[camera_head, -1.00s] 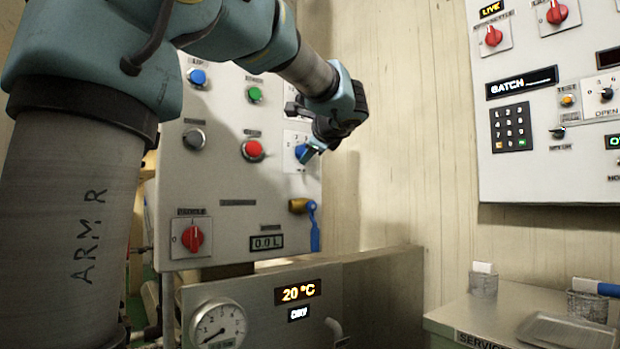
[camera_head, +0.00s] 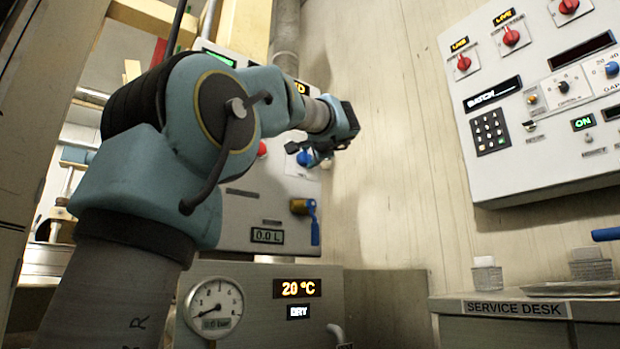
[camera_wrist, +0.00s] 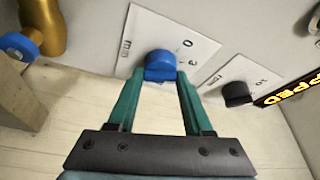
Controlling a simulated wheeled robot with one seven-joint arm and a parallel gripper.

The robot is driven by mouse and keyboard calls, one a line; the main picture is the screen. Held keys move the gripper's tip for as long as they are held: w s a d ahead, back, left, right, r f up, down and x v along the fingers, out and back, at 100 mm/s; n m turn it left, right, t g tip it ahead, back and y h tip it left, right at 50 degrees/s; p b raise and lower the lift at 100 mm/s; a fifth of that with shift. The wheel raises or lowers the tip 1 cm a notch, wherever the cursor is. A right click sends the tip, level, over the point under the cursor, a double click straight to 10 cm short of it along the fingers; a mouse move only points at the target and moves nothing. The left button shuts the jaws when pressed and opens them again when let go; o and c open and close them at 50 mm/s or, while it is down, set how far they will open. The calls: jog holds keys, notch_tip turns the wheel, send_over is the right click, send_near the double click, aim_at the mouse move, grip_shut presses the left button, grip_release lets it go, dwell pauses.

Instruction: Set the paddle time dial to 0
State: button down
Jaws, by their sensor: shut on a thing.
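The blue dial (camera_wrist: 160,66) sits on a white scale card (camera_wrist: 195,40) that shows 0, 3 and "min" in the wrist view. My gripper (camera_wrist: 161,78) is shut on this dial, with one green finger on each side. The dial's pointer mark cannot be made out, so its setting is unclear. In the head view the blue dial (camera_head: 304,158) is on the right side of the kettle panel, partly behind my gripper (camera_head: 318,157).
A black knob (camera_wrist: 236,93) on its own card is close beside the dial. A brass valve with a blue handle (camera_head: 314,222) is below the dial. A batch panel (camera_head: 540,100) hangs at the right above the service desk (camera_head: 515,309).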

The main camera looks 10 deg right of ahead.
jog(key=n+b, duration=0.2)
jog(key=b, duration=0.1)
jog(key=f+n+t+y+b, duration=0.1)
jog(key=n+b, duration=0.2)
jog(key=shift+y, duration=0.3)
jog(key=shift+w+r+n+t+y+b, duration=0.15)
jog(key=shift+n+y+b, duration=0.4)
jog(key=shift+n, duration=0.65)
jog(key=shift+s+r+n+t+y+b, duration=0.15)
jog(key=shift+n+y+b, duration=0.4)
jog(key=shift+n, duration=0.65)
jog(key=shift+w+n+t+y+b, duration=0.15)
jog(key=shift+n+y+b, duration=0.4)
jog(key=shift+n, duration=0.65)
jog(key=shift+c, duration=1.6)
grip_release()
jog(key=b+v, duration=0.5)
jog(key=v, duration=0.6)
jog(key=shift+b, duration=0.35)
jog(key=shift+d+r, duration=0.1)
jog(key=shift+r, duration=0.05)
